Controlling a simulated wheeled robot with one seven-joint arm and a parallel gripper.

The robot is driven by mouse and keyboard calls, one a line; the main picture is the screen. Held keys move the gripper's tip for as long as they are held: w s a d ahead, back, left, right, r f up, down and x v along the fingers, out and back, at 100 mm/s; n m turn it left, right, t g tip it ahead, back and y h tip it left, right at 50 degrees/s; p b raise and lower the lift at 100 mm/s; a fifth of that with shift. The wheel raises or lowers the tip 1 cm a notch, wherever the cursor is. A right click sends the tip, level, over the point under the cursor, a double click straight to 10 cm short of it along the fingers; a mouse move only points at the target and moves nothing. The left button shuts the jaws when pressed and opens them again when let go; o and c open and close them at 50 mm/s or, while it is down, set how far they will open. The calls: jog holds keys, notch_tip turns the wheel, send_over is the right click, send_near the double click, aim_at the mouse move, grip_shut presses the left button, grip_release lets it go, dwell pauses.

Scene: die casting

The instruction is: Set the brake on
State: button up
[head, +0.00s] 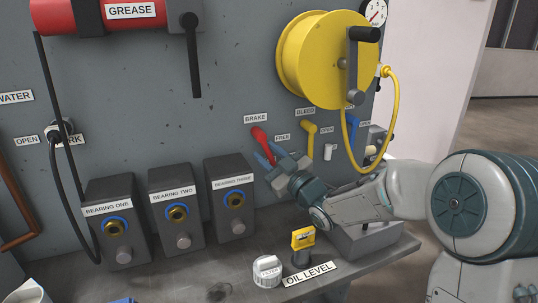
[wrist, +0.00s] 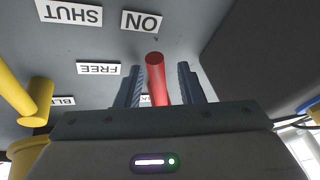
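The red brake lever (head: 260,138) is on the grey panel below the BRAKE label (head: 255,118), with the FREE label (head: 283,138) to its right. My gripper (head: 268,160) is at the lever, its fingers pointing at the panel. In the upside-down wrist view the red lever (wrist: 156,78) lies between the two fingers of my gripper (wrist: 161,85). The fingers are open, with a clear gap on the right side and a narrow one on the left. The ON label (wrist: 142,22) is above the lever's tip, and the FREE label (wrist: 98,68) is to its left. The lever's base is hidden.
A yellow lever (head: 308,132) under BLEED and a yellow hose reel (head: 318,60) are right of the brake. Three bearing boxes (head: 177,207) stand left. An oil cap (head: 267,270) and yellow-topped fitting (head: 302,240) are on the ledge below.

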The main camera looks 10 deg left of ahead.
jog(key=v, duration=0.7)
jog(key=shift+d, duration=0.2)
